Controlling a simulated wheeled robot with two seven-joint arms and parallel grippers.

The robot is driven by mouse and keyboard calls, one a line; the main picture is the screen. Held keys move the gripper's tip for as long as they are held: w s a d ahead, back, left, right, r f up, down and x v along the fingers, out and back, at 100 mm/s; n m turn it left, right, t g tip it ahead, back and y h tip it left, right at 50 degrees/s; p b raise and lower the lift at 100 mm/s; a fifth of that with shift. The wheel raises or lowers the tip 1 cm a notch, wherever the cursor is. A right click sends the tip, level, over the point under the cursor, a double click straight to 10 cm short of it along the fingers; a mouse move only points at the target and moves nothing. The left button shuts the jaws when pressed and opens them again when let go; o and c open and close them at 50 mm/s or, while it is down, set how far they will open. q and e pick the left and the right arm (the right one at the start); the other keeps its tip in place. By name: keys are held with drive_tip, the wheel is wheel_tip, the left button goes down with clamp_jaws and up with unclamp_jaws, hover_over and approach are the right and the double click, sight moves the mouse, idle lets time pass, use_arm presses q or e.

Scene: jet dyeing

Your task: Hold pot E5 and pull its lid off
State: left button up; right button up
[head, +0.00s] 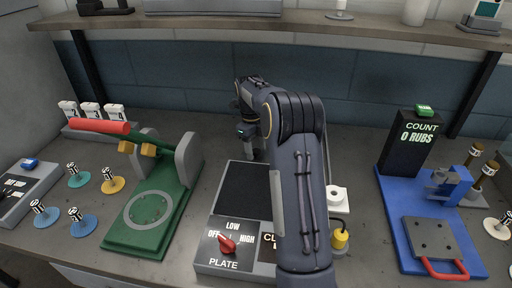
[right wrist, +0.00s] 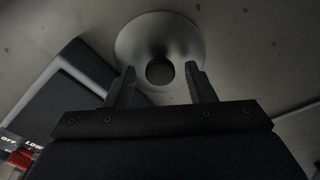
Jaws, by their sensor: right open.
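In the right wrist view, a pale grey round thing (right wrist: 143,35) with a dark round centre (right wrist: 160,70) stands on the table. No label can be read on it, so I cannot tell whether it is pot E5 or its lid. My right gripper (right wrist: 161,75) is open, with its two fingertips on either side of the dark centre. I cannot tell whether they touch it. In the head view my right gripper (head: 252,150) points down behind the hot plate (head: 235,190). My arm hides what is beneath and behind it. My left gripper is not in view.
A green press (head: 125,238) with a red handle (head: 98,126) stands to the left, with several small labelled pots near it. A blue rub tester (head: 395,225) and a black counter (head: 408,145) stand to the right. A shelf (head: 280,30) runs above the back.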

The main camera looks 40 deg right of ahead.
wheel_tip(320, 180, up, 12)
drive_tip(key=w+p, duration=0.2)
drive_tip(key=s+a+r+n+t+y, duration=0.1)
drive_tip(key=s+a+r+n+t, duration=0.15)
drive_tip(key=s+a+n, duration=0.35)
drive_tip(key=s+a+f+n+t+y, duration=0.1)
drive_tip(key=s+a+f+n, duration=0.1)
drive_tip(key=s+a+n, duration=0.5)
drive_tip(key=s+a+f+n+t+y, duration=0.1)
drive_tip(key=s+a+f+n+t, duration=0.1)
drive_tip(key=s+a+n, duration=0.5)
drive_tip(key=s+a+f+n+t+y, duration=0.1)
drive_tip(key=s+a+f+n, duration=0.2)
drive_tip(key=s+a+n, duration=0.4)
drive_tip(key=shift+s+a+f+n+t+b, duration=0.1)
drive_tip(key=shift+s+n, duration=0.1)
drive_tip(key=shift+n, duration=0.75)
drive_tip(key=shift+s+a+f+n+t+b, duration=0.1)
drive_tip(key=shift+s+a+n, duration=0.1)
drive_tip(key=shift+n, duration=0.8)
drive_tip(key=shift+s+a+n+t+b, duration=0.1)
drive_tip(key=shift+s+n, duration=0.1)
drive_tip(key=shift+n, duration=0.75)
